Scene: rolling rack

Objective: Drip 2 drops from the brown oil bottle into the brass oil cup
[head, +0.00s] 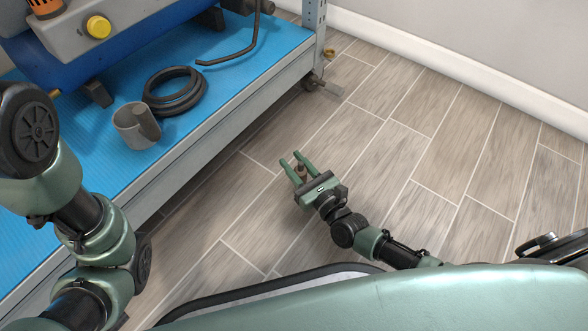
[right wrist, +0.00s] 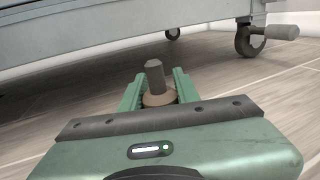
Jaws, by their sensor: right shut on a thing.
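My right gripper (head: 291,160) is out over the floor, to the right of the rack's front edge. It is shut on the brown oil bottle (head: 301,169), which shows only in part between the fingers. In the right wrist view the bottle's brown shoulder (right wrist: 159,97) and dark grey cap (right wrist: 154,74) stick up between the green fingers (right wrist: 158,86).
The rack (head: 205,140) has a blue mat (head: 100,185). On it are a grey metal cup (head: 128,126) with a cylindrical thing in it, a black hose coil (head: 176,92), and a blue machine with a yellow knob (head: 98,27). A caster (right wrist: 250,40) stands below. The floor at right is clear.

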